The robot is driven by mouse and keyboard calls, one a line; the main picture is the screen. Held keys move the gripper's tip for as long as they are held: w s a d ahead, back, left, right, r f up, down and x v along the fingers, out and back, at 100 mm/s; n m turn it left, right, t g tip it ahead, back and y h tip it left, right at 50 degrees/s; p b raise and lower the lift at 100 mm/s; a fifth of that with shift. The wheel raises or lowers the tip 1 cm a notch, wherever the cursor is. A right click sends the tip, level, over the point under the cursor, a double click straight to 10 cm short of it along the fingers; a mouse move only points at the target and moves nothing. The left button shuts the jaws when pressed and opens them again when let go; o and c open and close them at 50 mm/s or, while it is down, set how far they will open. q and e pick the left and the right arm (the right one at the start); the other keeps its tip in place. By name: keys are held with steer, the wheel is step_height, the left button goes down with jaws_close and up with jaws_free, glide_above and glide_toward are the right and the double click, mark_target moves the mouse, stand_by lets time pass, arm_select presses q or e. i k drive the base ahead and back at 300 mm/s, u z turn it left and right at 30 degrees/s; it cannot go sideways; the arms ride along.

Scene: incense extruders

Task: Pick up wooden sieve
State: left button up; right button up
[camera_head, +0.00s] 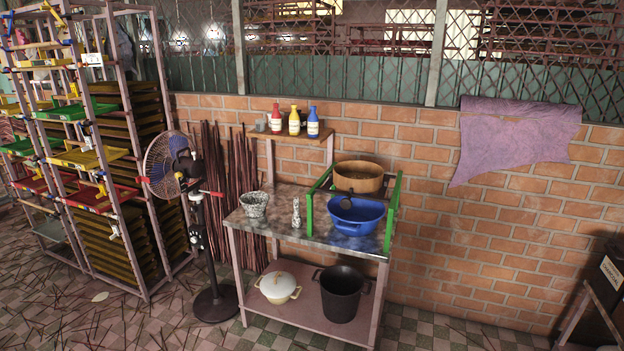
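The wooden sieve (358,177) is a round, light-brown hoop. It sits high on a green frame (391,214) at the back right of the table, above and behind a blue basin (355,214). Its rim and front side show clearly; its underside is partly hidden by the frame and the basin. Neither of my grippers shows in the head view, and nothing is touching the sieve from my side.
The table (283,222) also holds a speckled bowl (254,204) and a small speckled bottle (296,212). A lidded white pot (278,287) and a black pot (341,294) stand on its lower shelf. A standing fan (213,300) and loaded racks are left. Checkered floor lies in front.

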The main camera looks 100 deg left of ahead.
mark_target(365, 177)
steer(key=u, duration=2.9)
